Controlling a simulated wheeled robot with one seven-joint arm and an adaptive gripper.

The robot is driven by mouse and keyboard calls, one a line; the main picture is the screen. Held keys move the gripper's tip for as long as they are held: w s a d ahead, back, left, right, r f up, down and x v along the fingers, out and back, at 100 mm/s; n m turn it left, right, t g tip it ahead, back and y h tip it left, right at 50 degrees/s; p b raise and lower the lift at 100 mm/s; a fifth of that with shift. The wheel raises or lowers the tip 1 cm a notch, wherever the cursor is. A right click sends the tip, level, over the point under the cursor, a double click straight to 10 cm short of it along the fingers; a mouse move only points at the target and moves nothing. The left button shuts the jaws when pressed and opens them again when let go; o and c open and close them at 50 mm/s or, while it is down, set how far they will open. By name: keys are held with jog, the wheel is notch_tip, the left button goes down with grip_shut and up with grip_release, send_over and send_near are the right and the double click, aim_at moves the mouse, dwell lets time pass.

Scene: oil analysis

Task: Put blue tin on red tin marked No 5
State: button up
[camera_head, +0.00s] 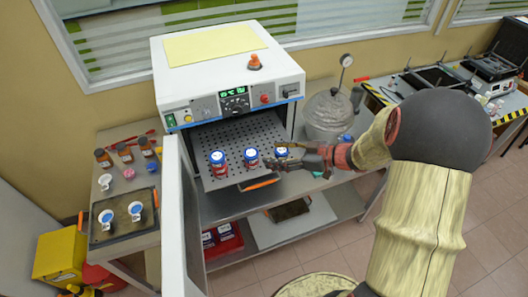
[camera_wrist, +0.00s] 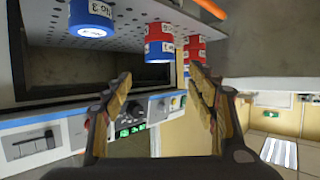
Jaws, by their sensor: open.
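Three tins with blue and white tops stand in a row on the perforated oven shelf (camera_head: 232,140): a left tin (camera_head: 219,168), a middle tin (camera_head: 251,158) and a right tin (camera_head: 281,153). Red shows low on the left and middle ones. My gripper (camera_head: 291,152) is open beside the right tin. In the upside-down wrist view a blue tin marked 3 (camera_wrist: 92,24) is cut off by the top edge. Two blue-on-red stacks (camera_wrist: 160,30) (camera_wrist: 194,50) appear past my open, empty fingers (camera_wrist: 160,73). I cannot read a clear 5 on any tin.
The open oven door (camera_head: 180,215) stands left of the shelf. A metal vessel (camera_head: 328,115) stands right of the oven. A red bin (camera_head: 224,243) sits below.

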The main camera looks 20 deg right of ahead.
jog(key=w+d+r+m+t+h, duration=0.25)
jog(key=w+d+r+h, duration=0.3)
jog(key=r, duration=0.45)
jog(key=s+d+r+m+h, duration=0.3)
jog(key=s+r+h, duration=0.1)
jog(key=r+h, duration=0.35)
jog(key=s+a+m+g+y, duration=0.1)
jog(key=s+a+g, duration=0.1)
jog(key=s+a, duration=0.3)
jog(key=s+a+f+m+g+y, duration=0.1)
jog(key=s+a, duration=0.4)
jog(key=s, duration=0.6)
jog(key=s+a+m+g+y, duration=0.1)
jog(key=s+a+g, duration=0.2)
jog(key=s, duration=0.6)
jog(key=shift+a+f, duration=0.3)
jog(key=shift+a, duration=0.9)
jog(key=shift+f+m+g, duration=0.1)
jog(key=shift+m+g, duration=0.15)
